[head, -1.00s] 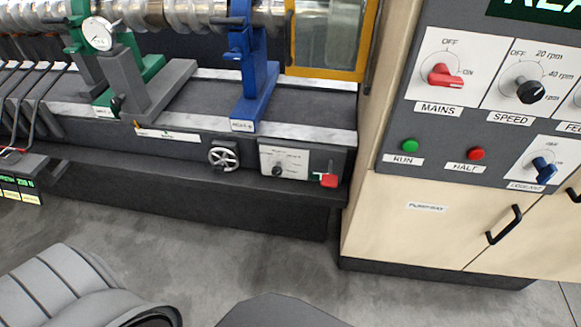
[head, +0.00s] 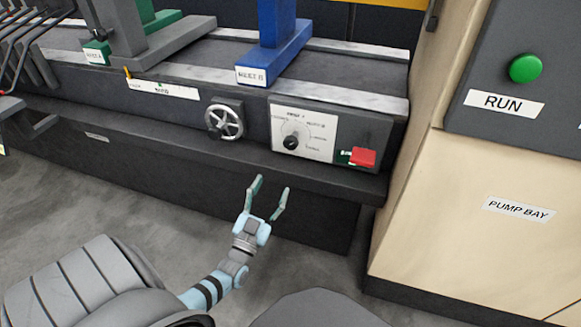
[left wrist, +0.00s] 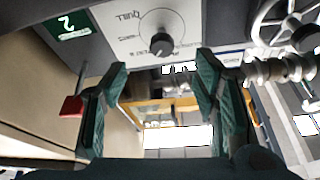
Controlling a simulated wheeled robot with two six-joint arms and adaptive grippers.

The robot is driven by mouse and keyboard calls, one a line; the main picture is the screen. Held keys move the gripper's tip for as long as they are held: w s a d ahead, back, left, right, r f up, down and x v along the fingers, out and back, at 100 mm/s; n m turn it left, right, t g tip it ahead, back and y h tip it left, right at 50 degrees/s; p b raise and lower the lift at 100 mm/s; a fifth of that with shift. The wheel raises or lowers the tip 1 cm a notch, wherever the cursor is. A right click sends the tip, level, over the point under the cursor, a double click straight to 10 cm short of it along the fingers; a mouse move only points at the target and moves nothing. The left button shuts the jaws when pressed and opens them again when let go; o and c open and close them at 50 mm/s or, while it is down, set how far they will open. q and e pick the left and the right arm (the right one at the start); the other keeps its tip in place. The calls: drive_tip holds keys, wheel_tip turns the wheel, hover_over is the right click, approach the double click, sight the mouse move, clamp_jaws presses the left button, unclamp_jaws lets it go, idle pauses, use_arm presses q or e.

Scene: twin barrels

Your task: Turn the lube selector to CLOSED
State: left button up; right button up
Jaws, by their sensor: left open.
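The selector is a small dark knob (head: 291,142) on a white dial plate (head: 318,150) on the front of the machine bed. The lettering is too small to read surely, so I cannot tell its setting. In the left wrist view the knob (left wrist: 162,44) shows between and beyond my fingertips, on the plate (left wrist: 122,18), which appears upside down. My left gripper (head: 271,185) is open and empty, below and in front of the plate, apart from the knob. It also shows in the left wrist view (left wrist: 160,68). My right gripper is not in view.
A handwheel (head: 225,119) is left of the plate and a red lever handle (head: 361,157) is right of it. A dark ledge (head: 250,162) runs below them. A wooden cabinet (head: 480,210) with a green RUN button (head: 525,68) stands at right.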

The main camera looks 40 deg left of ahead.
sight(289, 147)
use_arm(q)
drive_tip(key=b+x, duration=0.1)
drive_tip(key=x, duration=0.3)
drive_tip(key=b+x, duration=0.1)
drive_tip(key=x, duration=0.4)
drive_tip(key=r+b+x, duration=0.1)
drive_tip(key=x, duration=0.4)
drive_tip(key=shift+s, duration=0.2)
drive_tip(key=shift+w+a+r, duration=0.1)
drive_tip(key=shift+w+r, duration=0.15)
drive_tip(key=shift+w, duration=0.15)
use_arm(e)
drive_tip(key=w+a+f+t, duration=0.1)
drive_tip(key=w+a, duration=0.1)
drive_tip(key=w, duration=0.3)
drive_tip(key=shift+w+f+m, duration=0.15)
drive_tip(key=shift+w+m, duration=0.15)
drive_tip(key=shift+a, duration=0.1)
use_arm(q)
drive_tip(key=c, duration=1.2)
